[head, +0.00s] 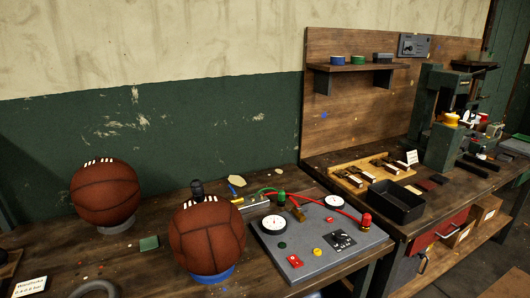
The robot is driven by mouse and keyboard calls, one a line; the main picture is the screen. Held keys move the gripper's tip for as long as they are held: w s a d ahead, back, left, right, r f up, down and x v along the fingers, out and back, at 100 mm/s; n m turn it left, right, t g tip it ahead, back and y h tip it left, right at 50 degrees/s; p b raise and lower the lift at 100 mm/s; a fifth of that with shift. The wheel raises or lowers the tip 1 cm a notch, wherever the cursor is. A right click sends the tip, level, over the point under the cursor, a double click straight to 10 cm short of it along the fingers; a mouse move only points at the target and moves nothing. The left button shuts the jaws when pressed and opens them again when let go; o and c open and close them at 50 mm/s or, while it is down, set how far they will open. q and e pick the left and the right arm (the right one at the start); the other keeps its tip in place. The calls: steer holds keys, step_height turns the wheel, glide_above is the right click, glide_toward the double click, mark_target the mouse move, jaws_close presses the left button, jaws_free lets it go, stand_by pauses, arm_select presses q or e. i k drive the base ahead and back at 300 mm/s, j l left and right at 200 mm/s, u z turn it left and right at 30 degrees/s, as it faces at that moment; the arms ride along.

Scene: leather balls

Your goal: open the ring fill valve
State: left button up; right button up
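A grey panel (310,268) lies on the bench in the head view. It carries two white gauges, a left one (273,224) and a right one (333,202). A brass fitting (298,211) sits between them. A green-capped fitting (281,197) stands at its back edge and a red-capped fitting (366,220) at its right. A red switch (294,261), a yellow button (317,251) and a black plate with a knob (340,240) are at the front. I cannot tell which part is the ring fill valve, or its setting. Neither gripper is in view.
A leather ball (207,238) on a blue ring (208,275) stands close left of the panel. Another ball (105,193) sits on a grey ring farther left. Red and green hoses run behind the panel. A black tray (396,202) and a green press (440,147) are at right.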

mark_target(234, 194)
steer(key=i+l+u, duration=0.1)
steer(key=i+u, duration=0.15)
steer(key=i+l+u, duration=0.15)
steer(key=i+u, duration=0.15)
steer(key=k+l+z, duration=0.2)
steer(key=l, duration=0.2)
steer(key=k+l+z, duration=0.2)
steer(key=l, duration=0.2)
steer(key=l+z, duration=0.25)
steer(key=l, duration=0.15)
steer(key=k+l+z, duration=0.2)
steer(key=l, duration=0.3)
steer(key=i+j, duration=0.05)
steer(key=i, duration=0.05)
